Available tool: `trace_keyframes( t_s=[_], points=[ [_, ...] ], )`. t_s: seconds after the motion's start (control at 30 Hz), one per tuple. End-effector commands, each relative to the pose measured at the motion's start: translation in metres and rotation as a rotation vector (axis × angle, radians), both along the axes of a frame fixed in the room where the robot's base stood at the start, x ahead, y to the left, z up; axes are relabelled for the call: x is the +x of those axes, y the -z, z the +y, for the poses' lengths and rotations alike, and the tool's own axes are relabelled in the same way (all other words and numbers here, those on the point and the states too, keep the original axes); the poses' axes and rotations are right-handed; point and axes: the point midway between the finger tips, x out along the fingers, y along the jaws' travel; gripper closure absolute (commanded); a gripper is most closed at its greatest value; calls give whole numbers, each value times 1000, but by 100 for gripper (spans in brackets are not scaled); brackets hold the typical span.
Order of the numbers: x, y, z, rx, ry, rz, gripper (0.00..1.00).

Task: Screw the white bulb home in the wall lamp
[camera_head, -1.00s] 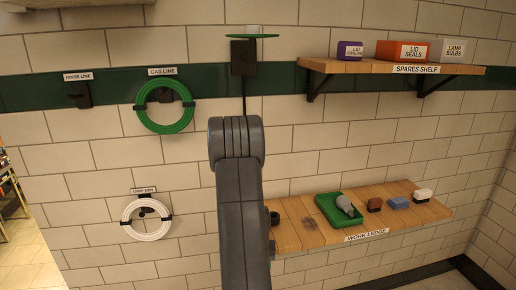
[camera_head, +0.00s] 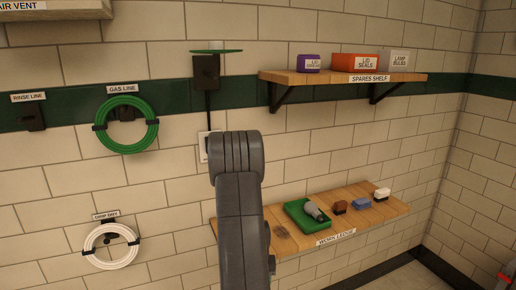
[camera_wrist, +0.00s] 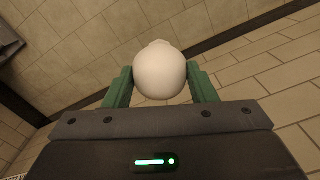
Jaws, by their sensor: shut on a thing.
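The white bulb (camera_wrist: 160,72) is between the two green fingers of my gripper (camera_wrist: 160,88) in the wrist view. My gripper is shut on it, with the bulb's round end toward the camera. The wall lamp (camera_head: 206,72) is a dark bracket with a thin green shade seen edge-on, high on the tiled wall in the head view. A dark cord runs down from it to a white wall plate (camera_head: 203,147). No contact between bulb and lamp shows.
The spares shelf (camera_head: 340,77) holds a purple box, an orange box and a lamp bulbs box, right of the lamp. The work ledge (camera_head: 362,215) below carries a green tray (camera_head: 293,213) with a grey bulb-shaped thing and several small blocks. A green hose (camera_head: 153,126) hangs left.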

Motion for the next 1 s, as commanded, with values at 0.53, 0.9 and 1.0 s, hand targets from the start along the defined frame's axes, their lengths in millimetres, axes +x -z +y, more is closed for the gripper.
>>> trace_keyframes(
  t_s=[0.53,0.9,1.0],
  points=[
    [0,28,0,0,0,0,76],
    [0,51,0,0,0,0,76],
    [0,66,0,0,0,0,76]
  ],
)
